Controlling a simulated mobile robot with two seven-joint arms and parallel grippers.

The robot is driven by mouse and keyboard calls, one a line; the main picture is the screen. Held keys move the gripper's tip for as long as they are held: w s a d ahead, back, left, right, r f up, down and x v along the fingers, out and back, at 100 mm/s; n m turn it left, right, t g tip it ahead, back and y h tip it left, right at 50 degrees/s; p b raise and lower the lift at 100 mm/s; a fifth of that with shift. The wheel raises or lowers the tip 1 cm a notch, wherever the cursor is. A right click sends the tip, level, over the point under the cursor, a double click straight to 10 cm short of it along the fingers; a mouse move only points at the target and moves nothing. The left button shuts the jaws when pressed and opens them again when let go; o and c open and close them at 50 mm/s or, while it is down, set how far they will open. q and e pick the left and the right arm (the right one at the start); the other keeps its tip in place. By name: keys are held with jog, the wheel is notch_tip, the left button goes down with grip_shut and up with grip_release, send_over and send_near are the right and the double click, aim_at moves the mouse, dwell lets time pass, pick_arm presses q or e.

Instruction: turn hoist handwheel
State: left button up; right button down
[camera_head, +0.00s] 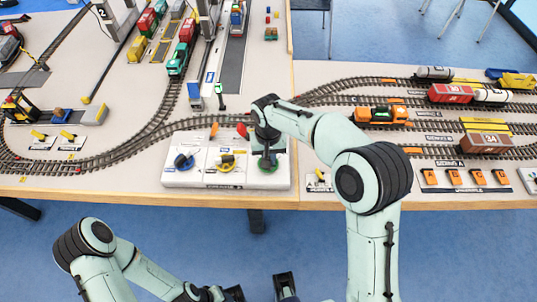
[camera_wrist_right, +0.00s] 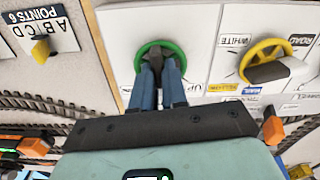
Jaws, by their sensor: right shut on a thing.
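A white control panel (camera_head: 199,172) at the table's front edge carries blue (camera_head: 183,161), yellow (camera_head: 226,162) and green (camera_head: 278,164) handwheels. My right gripper (camera_head: 267,158) reaches down onto the green wheel at the panel's right end. In the right wrist view, the right gripper (camera_wrist_right: 158,65) is shut on the dark grip bar across the green wheel (camera_wrist_right: 141,53); the fingers hide part of the wheel. The yellow wheel (camera_wrist_right: 246,58) is beside it, apart from the gripper. My left gripper (camera_head: 235,293) is low at the bottom edge, partly cut off, away from the panel.
Railway tracks curve close behind the panel. An orange locomotive (camera_head: 382,115) and several wagons stand to the right. Blue floor lies before the table edge.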

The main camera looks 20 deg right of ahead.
jog(key=m+p, duration=0.1)
jog(key=m, duration=0.3)
jog(key=shift+r+m, duration=0.1)
jog(key=shift+m, duration=0.3)
jog(key=shift+w, duration=0.1)
jog(key=c, duration=1.2)
grip_release()
jog(key=shift+o, duration=0.2)
notch_tip(320, 180, up, 13)
jog(key=p, duration=0.2)
jog(key=shift+r, duration=0.15)
